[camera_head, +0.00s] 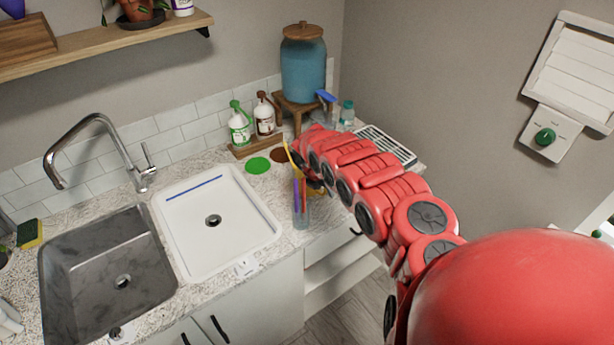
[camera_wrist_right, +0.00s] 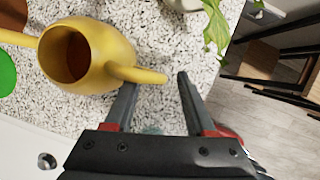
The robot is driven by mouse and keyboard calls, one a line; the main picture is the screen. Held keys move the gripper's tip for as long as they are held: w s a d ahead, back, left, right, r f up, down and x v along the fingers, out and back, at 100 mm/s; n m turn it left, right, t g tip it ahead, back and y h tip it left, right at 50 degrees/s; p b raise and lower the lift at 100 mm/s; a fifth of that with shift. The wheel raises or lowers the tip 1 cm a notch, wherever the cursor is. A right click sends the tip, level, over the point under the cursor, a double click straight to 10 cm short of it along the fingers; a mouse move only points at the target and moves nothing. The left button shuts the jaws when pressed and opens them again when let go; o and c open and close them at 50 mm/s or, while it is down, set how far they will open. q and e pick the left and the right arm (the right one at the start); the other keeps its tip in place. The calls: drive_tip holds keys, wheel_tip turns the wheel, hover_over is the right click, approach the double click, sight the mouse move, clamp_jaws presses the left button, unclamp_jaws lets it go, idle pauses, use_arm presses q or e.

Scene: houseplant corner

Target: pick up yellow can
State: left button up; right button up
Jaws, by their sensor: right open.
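The yellow can (camera_wrist_right: 112,42) is a round-bodied watering can with a dark opening, on the speckled counter in the right wrist view. A yellow projection from its body reaches right, its end between or just beyond the tips of my right gripper (camera_wrist_right: 157,84). That gripper is open, its two fingers apart on either side of this end; I cannot tell whether they touch it. In the head view my red right arm hides most of the can, and only thin yellow parts (camera_head: 292,156) show. My left gripper is not in view.
A clear cup (camera_head: 301,214) with colored sticks stands near the counter's front edge, close to the can. A green disc (camera_head: 258,165), a brown disc (camera_head: 281,155), bottles (camera_head: 239,128) and a blue dispenser (camera_head: 303,70) are behind. A white sink (camera_head: 250,225) lies left.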

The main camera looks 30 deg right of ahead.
clamp_jaws()
idle(1.4)
